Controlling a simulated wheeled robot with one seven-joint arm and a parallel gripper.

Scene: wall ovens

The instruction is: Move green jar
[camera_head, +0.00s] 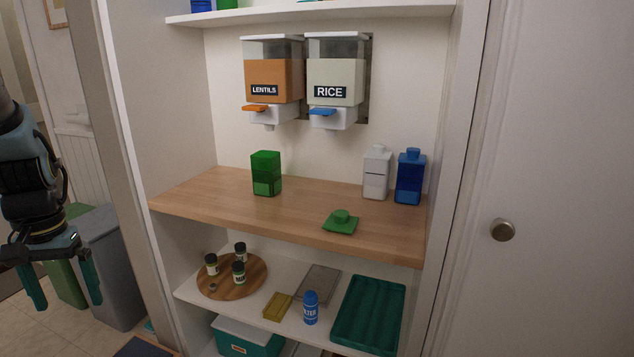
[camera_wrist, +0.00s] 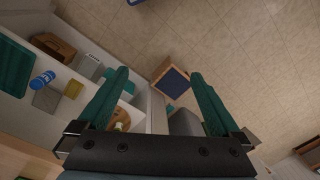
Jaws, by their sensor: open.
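The green jar (camera_head: 266,174) stands upright without a lid on the wooden counter, left of its middle. A green lid (camera_head: 341,222) with a knob lies apart from it, near the counter's front edge. My gripper (camera_head: 66,287) is open and empty, outside the cabinet at the far left and lower than the jar. Its two teal fingers point down. In the wrist view my gripper (camera_wrist: 160,84) shows its fingers spread wide with nothing between them, over the floor. The jar cannot be made out in the wrist view.
A white canister (camera_head: 376,174) and a blue canister (camera_head: 409,178) stand at the counter's back right. Lentils (camera_head: 273,82) and rice (camera_head: 334,82) dispensers hang above. The cabinet's left side panel separates my gripper from the counter. The lower shelf holds spice jars, a bottle and a tray (camera_head: 368,315).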

